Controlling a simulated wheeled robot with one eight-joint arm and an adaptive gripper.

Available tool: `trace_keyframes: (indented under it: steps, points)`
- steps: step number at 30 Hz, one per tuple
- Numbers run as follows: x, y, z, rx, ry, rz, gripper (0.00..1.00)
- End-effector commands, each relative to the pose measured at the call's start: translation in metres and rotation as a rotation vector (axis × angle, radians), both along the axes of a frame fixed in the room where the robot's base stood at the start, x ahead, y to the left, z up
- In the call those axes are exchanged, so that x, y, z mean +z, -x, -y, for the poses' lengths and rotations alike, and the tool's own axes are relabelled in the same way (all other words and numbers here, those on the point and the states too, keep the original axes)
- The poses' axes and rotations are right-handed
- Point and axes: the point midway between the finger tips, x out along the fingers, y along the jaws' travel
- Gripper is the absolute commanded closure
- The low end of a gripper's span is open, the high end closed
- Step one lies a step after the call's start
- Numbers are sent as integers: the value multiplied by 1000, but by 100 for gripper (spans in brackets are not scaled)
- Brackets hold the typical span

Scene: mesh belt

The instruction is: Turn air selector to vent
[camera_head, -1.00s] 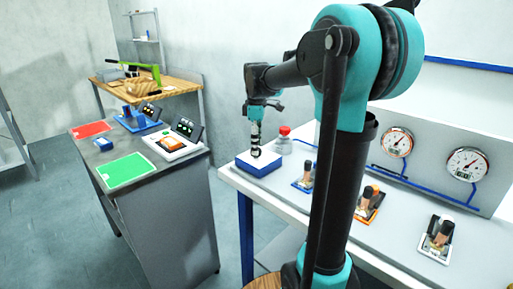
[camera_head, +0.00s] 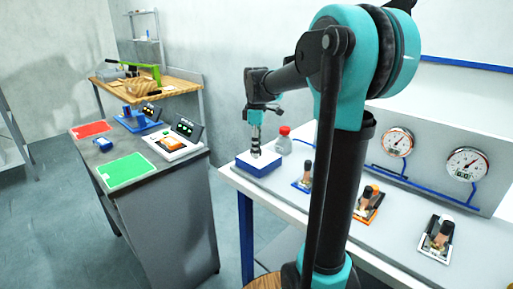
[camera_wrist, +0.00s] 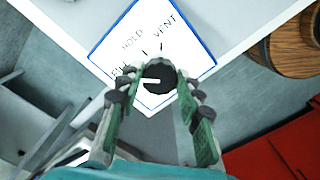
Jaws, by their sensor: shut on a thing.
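The air selector (camera_head: 268,170) is a white-topped box with blue sides at the left corner of the white bench. In the wrist view its white face (camera_wrist: 186,34) reads HOLD and VENT, with a third label partly hidden at the left that ends in "LL". Its round black knob (camera_wrist: 160,79) has a white pointer mark, which points left in the picture, toward the partly hidden label. My gripper (camera_wrist: 159,84) comes down from above with its two fingers on either side of the knob, shut on it. It also shows in the head view (camera_head: 255,152).
Small valve blocks (camera_head: 368,204) and gauges (camera_head: 398,141) are farther right on the bench. A grey cabinet with a green mat (camera_head: 124,170) stands left, across a gap.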

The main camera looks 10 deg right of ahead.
Motion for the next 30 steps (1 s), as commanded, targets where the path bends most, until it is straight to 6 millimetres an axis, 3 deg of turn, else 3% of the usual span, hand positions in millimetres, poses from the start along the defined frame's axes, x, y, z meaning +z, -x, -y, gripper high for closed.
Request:
trace_keyframes:
  steps: [11,30]
  points:
    - [0,0,0,-130,0,0,93]
    - [0,1,-1,-715,0,0,93]
